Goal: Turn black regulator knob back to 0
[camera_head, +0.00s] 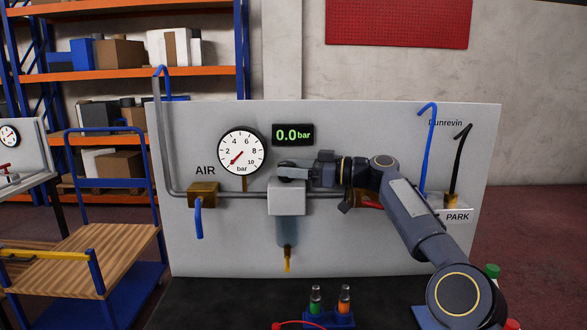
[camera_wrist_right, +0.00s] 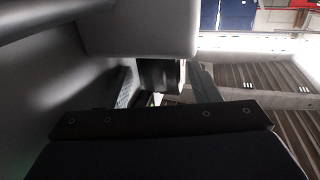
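The black regulator knob (camera_head: 285,179) sits on top of the grey regulator block (camera_head: 287,198) on the panel, mostly hidden by my right gripper (camera_head: 287,170). In the right wrist view a dark cylinder, apparently the knob (camera_wrist_right: 158,74), stands between the two fingers of the right gripper (camera_wrist_right: 165,88). I cannot tell whether the fingers touch it. The round gauge (camera_head: 241,150) has its red needle at the lower left, near 0. The digital display (camera_head: 293,134) reads 0.0 bar. My left gripper is not in view.
A brass valve (camera_head: 202,194) with a blue lever hangs left of the regulator. A blue hook (camera_head: 429,140) and a black hook (camera_head: 460,155) are at the panel's right. A blue holder (camera_head: 328,319) with green and orange items stands on the dark table in front.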

